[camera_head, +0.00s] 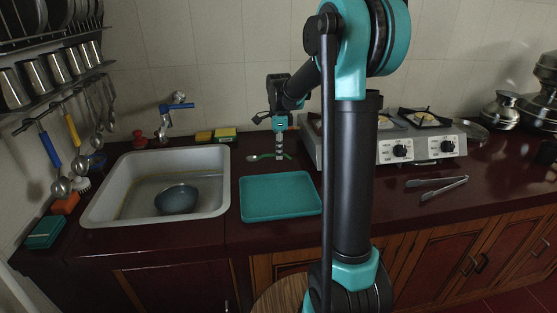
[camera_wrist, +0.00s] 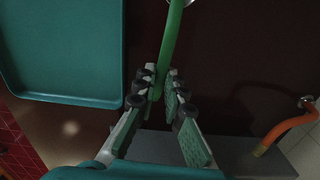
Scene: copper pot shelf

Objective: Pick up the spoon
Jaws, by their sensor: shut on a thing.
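The spoon (camera_head: 254,158) has a green handle and a metal bowl. In the head view it is small, behind the teal tray, with its bowl to the left of my gripper (camera_head: 280,156). In the wrist view the green handle (camera_wrist: 173,45) runs up from between my fingers, and only an edge of the metal bowl shows at the top. My gripper (camera_wrist: 161,88) points down and is shut on the handle near its end. The spoon is at or close to the counter surface; I cannot tell whether it touches.
The teal tray (camera_head: 280,196) lies just in front of the gripper. A sink (camera_head: 107,204) with a bowl (camera_head: 177,199) is to the left. The gas stove (camera_head: 433,146) stands to the right, with tongs (camera_head: 440,186) before it. An orange hose (camera_wrist: 283,131) shows in the wrist view.

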